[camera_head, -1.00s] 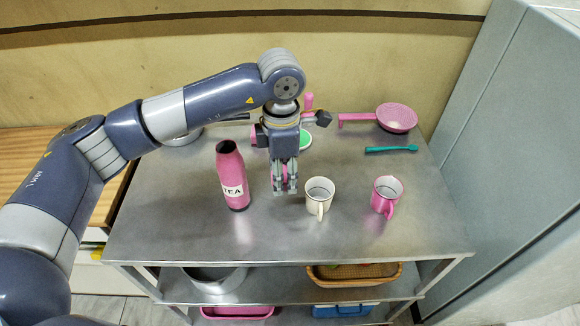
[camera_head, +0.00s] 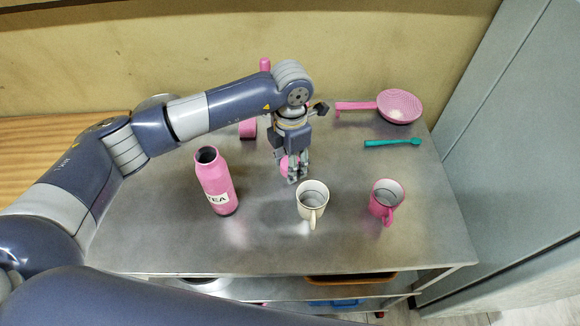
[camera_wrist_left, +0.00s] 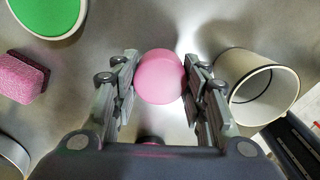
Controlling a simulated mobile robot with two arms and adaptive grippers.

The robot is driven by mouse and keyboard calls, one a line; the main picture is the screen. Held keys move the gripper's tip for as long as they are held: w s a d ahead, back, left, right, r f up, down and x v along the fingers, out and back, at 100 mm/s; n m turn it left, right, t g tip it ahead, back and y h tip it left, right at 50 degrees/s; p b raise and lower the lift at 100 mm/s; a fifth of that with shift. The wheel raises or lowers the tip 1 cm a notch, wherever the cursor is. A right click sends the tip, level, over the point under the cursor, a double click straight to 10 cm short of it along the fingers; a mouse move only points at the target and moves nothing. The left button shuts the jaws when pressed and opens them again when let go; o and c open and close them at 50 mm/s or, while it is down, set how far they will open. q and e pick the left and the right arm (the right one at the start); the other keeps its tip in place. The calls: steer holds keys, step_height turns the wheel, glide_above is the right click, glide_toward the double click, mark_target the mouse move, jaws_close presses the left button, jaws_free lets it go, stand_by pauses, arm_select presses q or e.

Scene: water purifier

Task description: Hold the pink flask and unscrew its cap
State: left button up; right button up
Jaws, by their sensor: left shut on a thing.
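The pink flask (camera_head: 214,184) with a white label reading "TEA" stands upright on the metal table, left of my gripper. Its top is open, showing a dark mouth. My left gripper (camera_head: 293,178) points down behind the cream mug, apart from the flask. It is shut on a round pink cap (camera_wrist_left: 160,77), clasped between its two fingers in the left wrist view. The cap (camera_head: 284,165) is partly hidden by the fingers in the head view. I cannot tell whether the cap touches the table. My right gripper is not in view.
The cream mug (camera_head: 312,198) stands close to the gripper's right; a pink mug (camera_head: 384,200) is farther right. A pink strainer (camera_head: 398,106) and a teal utensil (camera_head: 392,143) lie at the back right. A green disc (camera_wrist_left: 48,14) and pink sponge (camera_wrist_left: 27,77) show in the wrist view.

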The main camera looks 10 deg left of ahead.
arm_select(q)
step_height(320, 180, down, 3)
steer(key=shift+f+p, duration=0.1)
steer(key=shift+p, duration=0.3)
steer(key=shift+f, duration=0.1)
steer(key=shift+f, duration=0.2)
steer(key=o, duration=1.2)
steer(key=shift+r, duration=0.15)
